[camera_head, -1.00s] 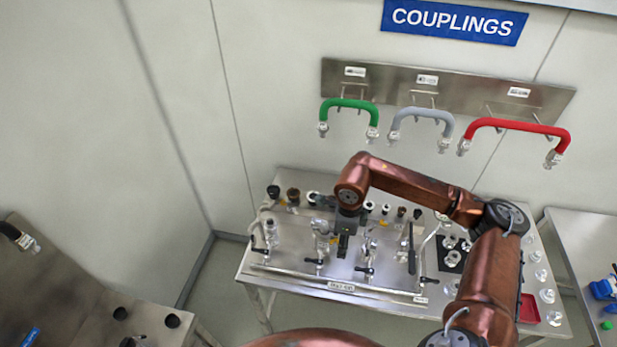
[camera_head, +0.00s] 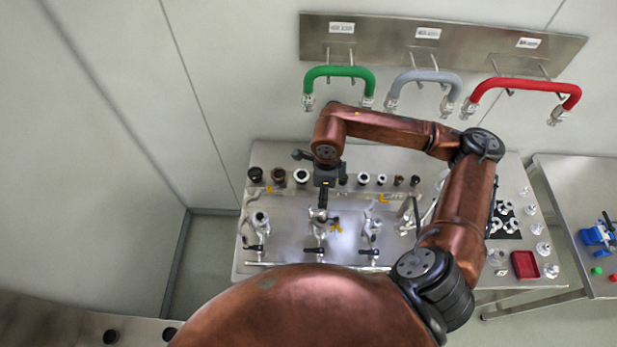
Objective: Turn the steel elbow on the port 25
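A steel bench panel (camera_head: 285,222) carries three upright steel fittings with elbows: a left one (camera_head: 260,220), a middle one (camera_head: 319,228) and a right one (camera_head: 371,230). No port number is legible, so I cannot tell which is port 25. My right gripper (camera_head: 323,205) points down just above and behind the middle fitting and overlaps its top in the picture. I cannot tell whether they touch, or whether the fingers are open or shut. My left gripper is not in view.
Black lever handles (camera_head: 315,250) sit in front of the fittings. A row of caps (camera_head: 302,176) lines the panel's back. Green (camera_head: 340,72), grey and red hoses (camera_head: 525,84) hang on the wall rack. A red tray (camera_head: 525,264) lies at right.

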